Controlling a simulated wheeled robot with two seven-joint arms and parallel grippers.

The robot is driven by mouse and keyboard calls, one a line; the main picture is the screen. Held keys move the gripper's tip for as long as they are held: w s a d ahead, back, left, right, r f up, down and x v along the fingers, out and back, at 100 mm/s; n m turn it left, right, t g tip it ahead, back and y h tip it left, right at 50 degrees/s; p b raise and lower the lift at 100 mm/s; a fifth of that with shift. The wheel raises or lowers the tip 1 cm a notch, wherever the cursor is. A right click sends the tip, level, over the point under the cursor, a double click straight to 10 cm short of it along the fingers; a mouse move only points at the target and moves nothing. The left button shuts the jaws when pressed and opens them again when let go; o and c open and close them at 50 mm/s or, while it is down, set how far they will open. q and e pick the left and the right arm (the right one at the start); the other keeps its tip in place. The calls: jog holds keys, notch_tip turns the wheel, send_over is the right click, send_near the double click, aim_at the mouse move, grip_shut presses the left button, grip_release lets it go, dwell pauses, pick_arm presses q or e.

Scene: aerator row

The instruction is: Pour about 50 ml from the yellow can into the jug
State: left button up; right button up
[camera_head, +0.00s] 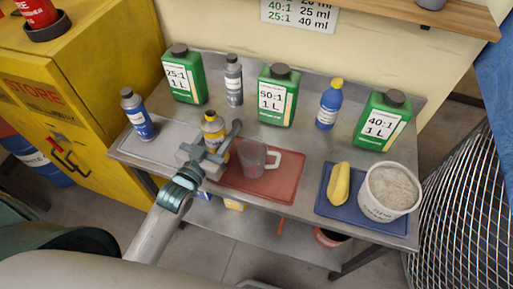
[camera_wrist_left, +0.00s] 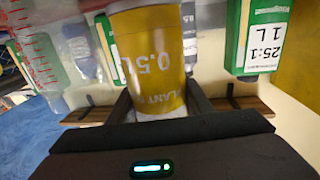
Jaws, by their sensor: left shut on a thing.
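My left gripper (camera_head: 215,147) is shut on the can, whose yellow body with "0.5L" fills the middle of the left wrist view (camera_wrist_left: 158,65). The clear jug (camera_head: 253,160) stands on the red tray just right of the can, its handle to the right. Its side with red marks also shows in the left wrist view (camera_wrist_left: 35,55). My right gripper is not in view.
Green bottles marked 25:1 (camera_head: 184,78), 50:1 (camera_head: 277,95) and 40:1 (camera_head: 382,122) line the back, with a grey bottle (camera_head: 234,82) and a blue bottle (camera_head: 329,106) between. Another blue bottle (camera_head: 139,120) stands left. A blue tray (camera_head: 345,216) holds a yellow sponge and a white tub (camera_head: 385,205).

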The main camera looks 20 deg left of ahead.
aim_at(215, 121)
pick_arm(q)
jog(key=shift+a+r+m+g+y+p, duration=0.35)
jog(key=shift+m+y+p, duration=0.2)
jog(key=shift+m, duration=2)
jog(key=shift+a+r+m+g+y+p, duration=0.35)
jog(key=shift+m+y, duration=0.25)
jog(key=shift+m, duration=2)
jog(key=shift+a+r+m+g+y+p, duration=0.25)
jog(key=shift+r+m+y+p, duration=0.25)
jog(key=shift+m, duration=2.05)
